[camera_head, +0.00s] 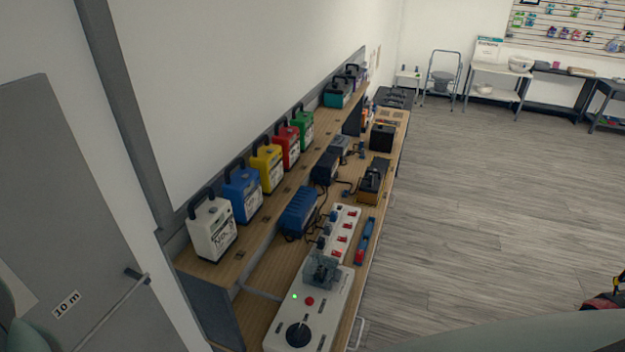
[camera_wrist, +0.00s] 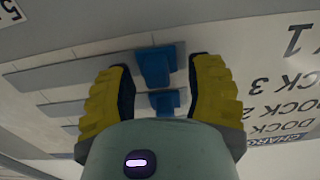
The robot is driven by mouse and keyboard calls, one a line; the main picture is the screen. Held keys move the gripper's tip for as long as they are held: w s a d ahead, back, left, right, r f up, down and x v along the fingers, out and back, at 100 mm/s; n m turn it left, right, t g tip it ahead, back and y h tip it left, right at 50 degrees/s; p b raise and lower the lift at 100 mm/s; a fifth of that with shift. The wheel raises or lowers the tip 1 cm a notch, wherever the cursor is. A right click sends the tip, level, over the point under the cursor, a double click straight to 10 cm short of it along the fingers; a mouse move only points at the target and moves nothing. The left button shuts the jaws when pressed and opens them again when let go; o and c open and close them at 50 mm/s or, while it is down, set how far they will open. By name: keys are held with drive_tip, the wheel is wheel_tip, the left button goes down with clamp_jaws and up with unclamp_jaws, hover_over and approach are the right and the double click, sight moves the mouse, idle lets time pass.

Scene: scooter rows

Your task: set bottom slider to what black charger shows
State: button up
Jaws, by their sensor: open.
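In the wrist view my gripper (camera_wrist: 160,68) is open, its two yellow ridged fingers apart. A larger blue slider knob (camera_wrist: 153,68) lies between the fingertips, with a gap on each side. A second blue knob (camera_wrist: 165,101) shows closer to the palm. Both sit on grey tracks on a pale panel. Its lettering is upside down, so the larger knob is the lower one on the panel. In the head view a dark handled box (camera_head: 354,72), perhaps the black charger, stands at the far end of the upper shelf. Its reading is too small to tell. My gripper is not visible there.
White (camera_head: 212,228), blue (camera_head: 243,191), yellow (camera_head: 268,165), red (camera_head: 288,146) and green boxes (camera_head: 303,125) line the upper shelf. A white power strip (camera_head: 339,236) and a console with a black knob (camera_head: 299,334) lie below. The floor (camera_head: 480,210) at right is mostly clear.

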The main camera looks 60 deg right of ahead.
drive_tip(key=shift+w+d, duration=0.1)
drive_tip(key=shift+w, duration=0.2)
drive_tip(key=shift+c, duration=0.2)
drive_tip(key=shift+s, duration=0.1)
clamp_jaws()
